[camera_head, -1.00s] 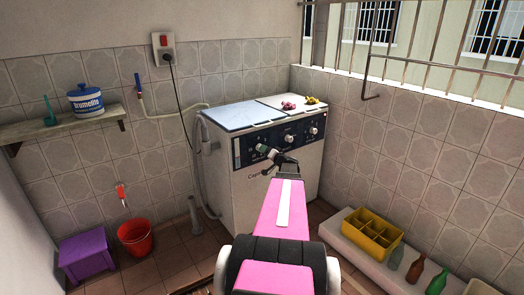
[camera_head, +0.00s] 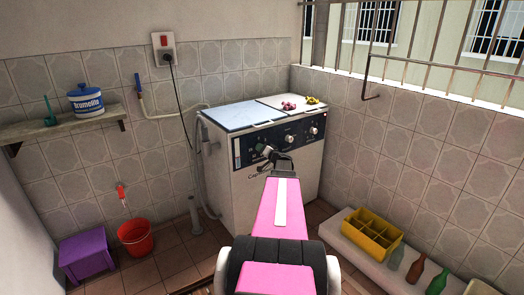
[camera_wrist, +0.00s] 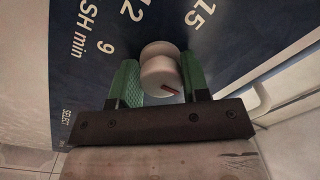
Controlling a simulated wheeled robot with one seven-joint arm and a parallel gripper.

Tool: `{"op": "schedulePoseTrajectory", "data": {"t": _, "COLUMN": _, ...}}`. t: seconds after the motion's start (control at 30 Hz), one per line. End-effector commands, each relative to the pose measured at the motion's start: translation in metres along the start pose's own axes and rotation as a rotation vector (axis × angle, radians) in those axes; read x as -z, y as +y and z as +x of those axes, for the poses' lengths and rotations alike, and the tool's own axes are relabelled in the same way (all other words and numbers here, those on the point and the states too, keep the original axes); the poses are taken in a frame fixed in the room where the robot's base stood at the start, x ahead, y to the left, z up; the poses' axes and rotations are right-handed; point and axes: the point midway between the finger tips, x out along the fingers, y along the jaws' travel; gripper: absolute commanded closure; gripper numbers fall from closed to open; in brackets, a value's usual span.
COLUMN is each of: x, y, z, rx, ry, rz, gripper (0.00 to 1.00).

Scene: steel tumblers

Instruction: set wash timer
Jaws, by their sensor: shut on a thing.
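The wash timer is a round pale knob (camera_wrist: 158,66) with a red mark, on the washing machine's dark blue panel. In the wrist view it sits between the green finger pads of my gripper (camera_wrist: 160,78), which is shut on it. The numbers 9, 12 and 15 and part of a "WASH min" label show around the knob. In the head view my gripper (camera_head: 268,153) is at the left part of the front panel of the white washing machine (camera_head: 248,203), and it and my arm hide the knob there.
Other knobs (camera_head: 313,131) sit on the panel's right. Small pink (camera_head: 289,106) and yellow (camera_head: 313,99) items lie on the lid. A purple stool (camera_head: 86,254) and red bucket (camera_head: 136,237) stand at left. A yellow crate (camera_head: 371,234) and bottles (camera_head: 413,271) stand on the right ledge.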

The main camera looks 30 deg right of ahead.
Motion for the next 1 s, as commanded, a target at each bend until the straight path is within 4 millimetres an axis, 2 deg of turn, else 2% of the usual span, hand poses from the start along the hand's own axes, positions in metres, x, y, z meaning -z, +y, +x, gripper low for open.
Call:
{"op": "schedulePoseTrajectory", "data": {"t": 0.37, "x": 0.0002, "y": -0.0019, "z": 0.0002, "rx": 0.011, "ry": 0.002, "rz": 0.112, "gripper": 0.81}}
{"op": "schedulePoseTrajectory", "data": {"t": 1.0, "x": 0.0008, "y": -0.0022, "z": 0.0005, "rx": 0.035, "ry": 0.022, "rz": 0.689, "gripper": 0.81}}
